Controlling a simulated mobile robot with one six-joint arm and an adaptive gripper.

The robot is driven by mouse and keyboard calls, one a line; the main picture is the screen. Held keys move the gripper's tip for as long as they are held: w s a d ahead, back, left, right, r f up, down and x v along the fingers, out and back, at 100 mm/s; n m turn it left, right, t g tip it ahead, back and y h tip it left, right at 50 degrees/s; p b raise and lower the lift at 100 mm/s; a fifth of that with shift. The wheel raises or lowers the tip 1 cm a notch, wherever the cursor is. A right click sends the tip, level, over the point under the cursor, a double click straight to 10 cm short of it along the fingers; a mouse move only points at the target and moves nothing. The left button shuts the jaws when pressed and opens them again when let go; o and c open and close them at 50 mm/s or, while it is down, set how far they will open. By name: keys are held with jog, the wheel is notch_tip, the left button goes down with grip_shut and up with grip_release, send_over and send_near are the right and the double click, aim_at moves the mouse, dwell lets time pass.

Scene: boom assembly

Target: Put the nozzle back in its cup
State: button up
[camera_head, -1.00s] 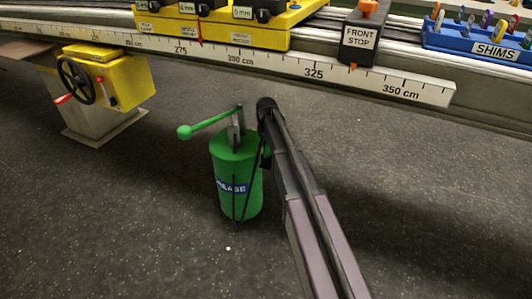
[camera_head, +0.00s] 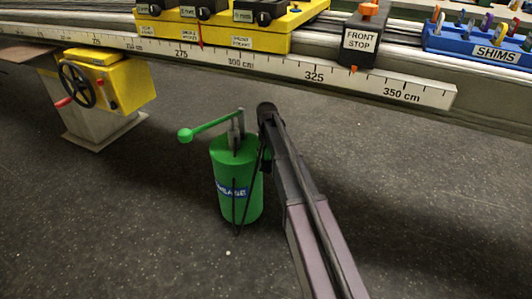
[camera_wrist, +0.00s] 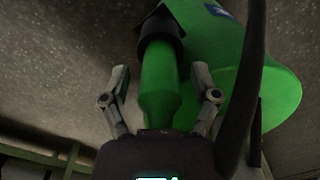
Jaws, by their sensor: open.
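A green grease can (camera_head: 237,199) with a lever handle (camera_head: 205,127) stands upright on the floor in the head view, beside my arm. In the wrist view the can's green body (camera_wrist: 275,95) fills the right side. A green nozzle-like piece (camera_wrist: 158,85) lies between the two fingers of my gripper (camera_wrist: 161,73). Its far end meets a black ring or cup (camera_wrist: 160,32); I cannot tell how deep it sits. The fingers are open, one on each side of the green piece, with gaps showing. In the head view my arm hides the fingers and the nozzle.
A black hose (camera_wrist: 247,85) runs close to the right finger. A long rail with a centimetre scale (camera_head: 290,72) crosses behind the can. A yellow handwheel box (camera_head: 125,84) is at left, and a blue shims tray (camera_head: 460,45) at upper right. The dark floor around the can is clear.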

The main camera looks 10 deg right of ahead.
jog(key=shift+r, duration=0.1)
notch_tip(320, 180, up, 8)
jog(key=p, duration=0.7)
jog(key=shift+f+p, duration=0.2)
jog(key=shift+p, duration=0.15)
dwell(0.6)
jog(key=s+m, duration=0.3)
jog(key=s, duration=2.6)
jog(key=shift+s+a+m, duration=0.15)
jog(key=shift+a+m, duration=0.05)
jog(key=shift+m, duration=0.1)
notch_tip(320, 180, up, 40)
jog(key=p, duration=4)
